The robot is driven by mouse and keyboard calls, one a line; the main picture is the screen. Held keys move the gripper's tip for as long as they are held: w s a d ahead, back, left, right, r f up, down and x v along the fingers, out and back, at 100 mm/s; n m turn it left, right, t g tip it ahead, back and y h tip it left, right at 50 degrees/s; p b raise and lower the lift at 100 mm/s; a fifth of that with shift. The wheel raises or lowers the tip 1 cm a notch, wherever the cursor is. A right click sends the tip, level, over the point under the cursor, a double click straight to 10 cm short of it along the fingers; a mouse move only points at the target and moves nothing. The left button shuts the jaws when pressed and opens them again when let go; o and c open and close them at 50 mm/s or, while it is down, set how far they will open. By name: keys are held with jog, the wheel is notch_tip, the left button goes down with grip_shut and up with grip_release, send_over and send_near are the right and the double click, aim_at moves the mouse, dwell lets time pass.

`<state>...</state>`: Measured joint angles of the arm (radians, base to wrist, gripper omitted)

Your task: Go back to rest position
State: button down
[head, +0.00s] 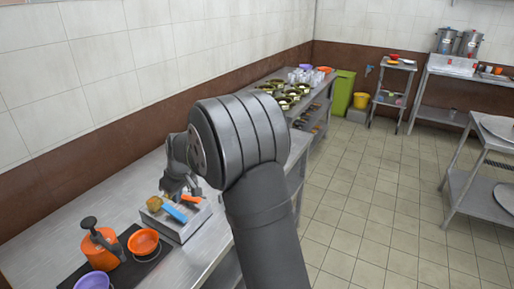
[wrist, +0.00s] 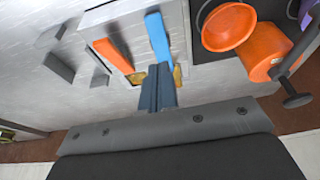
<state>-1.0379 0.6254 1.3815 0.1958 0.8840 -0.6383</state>
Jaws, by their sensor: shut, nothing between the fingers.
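My gripper (head: 178,192) hangs over the metal tray (head: 183,234) on the steel counter, with my arm reaching in from the front right. In the wrist view my gripper (wrist: 158,90) has its dark fingers together and nothing between them. A blue handle (head: 175,213) and an orange handle (head: 189,200) lie at the tray, with a brownish round piece (head: 154,204) at its left. The blue handle (wrist: 157,37) and orange handle (wrist: 113,55) also show just beyond the fingertips in the wrist view. I cannot tell the exact gap below the fingers.
An orange bowl (head: 143,242), an orange container (head: 99,252) with a black handle and a purple bowl (head: 93,282) stand left of the tray. Several metal pots (head: 285,103) stand farther along the counter. The tiled floor (head: 370,210) to the right is open.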

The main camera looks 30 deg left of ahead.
notch_tip(320, 180, down, 7)
jog(key=shift+r, duration=0.1)
dwell(0.5)
jog(key=shift+a+r+h, duration=0.55)
jog(key=shift+r+h, duration=0.15)
jog(key=shift+r, duration=7.7)
send_over(180, 216)
jog(key=a, duration=0.2)
notch_tip(180, 216, down, 9)
jog(key=shift+d, duration=0.2)
